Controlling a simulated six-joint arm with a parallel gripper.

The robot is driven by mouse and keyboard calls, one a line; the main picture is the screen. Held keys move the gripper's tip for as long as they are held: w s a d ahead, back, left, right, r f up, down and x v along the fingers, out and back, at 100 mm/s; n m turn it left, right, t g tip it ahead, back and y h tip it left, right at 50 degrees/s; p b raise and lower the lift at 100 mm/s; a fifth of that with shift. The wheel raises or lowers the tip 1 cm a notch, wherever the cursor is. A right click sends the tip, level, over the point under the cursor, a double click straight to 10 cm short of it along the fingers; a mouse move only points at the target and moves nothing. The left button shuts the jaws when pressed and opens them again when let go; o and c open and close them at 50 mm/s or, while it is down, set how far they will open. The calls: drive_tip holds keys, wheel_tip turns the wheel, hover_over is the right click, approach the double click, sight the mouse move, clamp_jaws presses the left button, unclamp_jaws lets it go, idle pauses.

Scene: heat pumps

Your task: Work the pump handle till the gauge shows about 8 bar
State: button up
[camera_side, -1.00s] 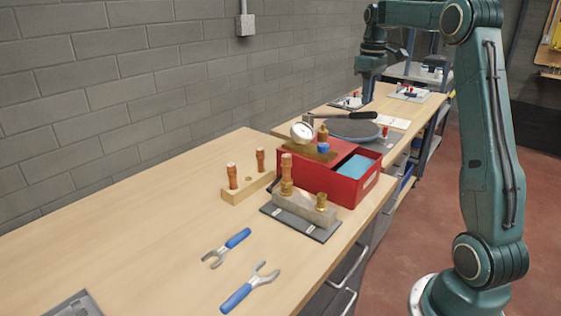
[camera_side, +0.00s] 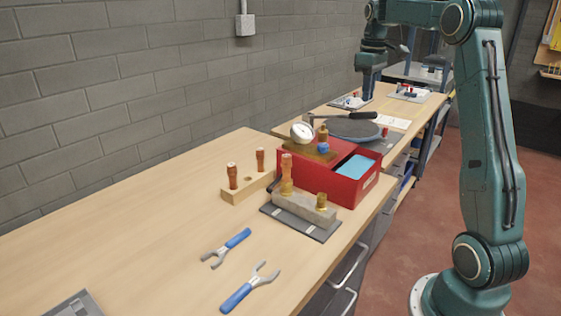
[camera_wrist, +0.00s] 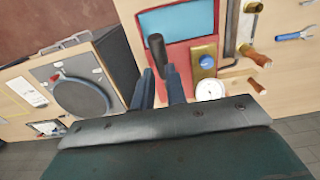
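The red pump unit (camera_side: 350,190) stands on the bench and also shows in the wrist view (camera_wrist: 205,20). Its white dial gauge (camera_side: 301,132) is too small to read; it also shows in the wrist view (camera_wrist: 210,89). The black-gripped pump handle (camera_side: 350,115) sticks out over the unit in the side view and shows as a dark grip (camera_wrist: 156,52) in the wrist view. My gripper (camera_wrist: 160,75) is open, its two blue-grey fingers apart. The handle appears in line with the gap between them; I cannot tell whether they touch it. In the side view my gripper (camera_side: 367,97) is beyond the unit.
A blue knob (camera_side: 323,148) sits on the unit. A metal block with brass fittings (camera_side: 303,208) stands in front. A dark round plate (camera_side: 354,129) is behind.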

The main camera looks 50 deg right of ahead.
drive_tip(key=shift+f, duration=0.1)
drive_tip(key=shift+f, duration=2.15)
drive_tip(key=shift+a+f, duration=0.1)
drive_tip(key=shift+f, duration=0.75)
drive_tip(key=shift+r, duration=0.1)
drive_tip(key=shift+r, duration=3.05)
